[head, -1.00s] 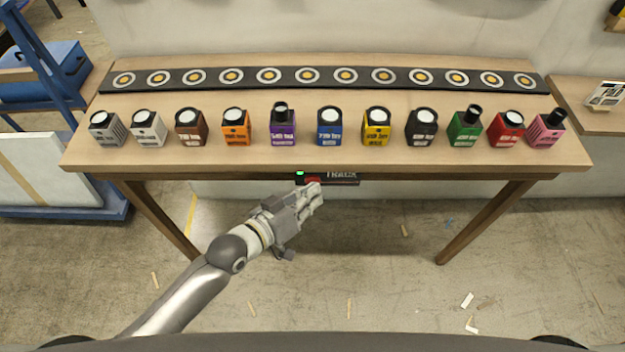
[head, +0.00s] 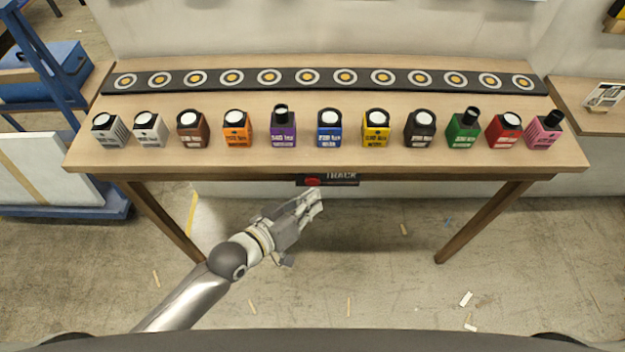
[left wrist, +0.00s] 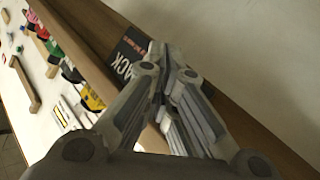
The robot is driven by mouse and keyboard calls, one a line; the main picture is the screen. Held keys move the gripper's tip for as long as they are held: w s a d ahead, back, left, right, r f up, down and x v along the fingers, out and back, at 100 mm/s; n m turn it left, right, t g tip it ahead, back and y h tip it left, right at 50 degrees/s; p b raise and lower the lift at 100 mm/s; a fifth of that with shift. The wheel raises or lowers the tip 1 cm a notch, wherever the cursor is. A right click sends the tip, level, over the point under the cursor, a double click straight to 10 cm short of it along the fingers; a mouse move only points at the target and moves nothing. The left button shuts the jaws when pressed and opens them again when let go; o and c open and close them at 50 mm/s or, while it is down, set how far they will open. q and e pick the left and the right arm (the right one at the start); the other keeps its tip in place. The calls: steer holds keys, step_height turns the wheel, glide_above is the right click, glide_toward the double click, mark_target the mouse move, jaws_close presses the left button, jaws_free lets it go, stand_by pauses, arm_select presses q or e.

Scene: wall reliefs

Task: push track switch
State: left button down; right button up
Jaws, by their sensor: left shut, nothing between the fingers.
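The track switch is a black panel (head: 341,180) marked "TRACK" with a red button (head: 312,182) at its left end. It is mounted under the front edge of the table. No green light shows on it. My left gripper (head: 314,203) is shut and empty, just below and in front of the panel, apart from the button in the head view. In the left wrist view my shut fingers (left wrist: 166,60) point at the panel (left wrist: 125,58) and cover part of it, and the button is hidden there. My right gripper is not in view.
The wooden table (head: 330,162) carries a row of several coloured bottles (head: 329,130) and a black strip (head: 325,76) with ringed discs behind them. A blue cart (head: 50,80) stands at the left. The floor before the table is mostly clear, with small scraps.

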arm_select(q)
steer(key=s+p, duration=0.2)
steer(key=s, duration=0.3)
steer(key=shift+s, duration=0.2)
stand_by(0.4)
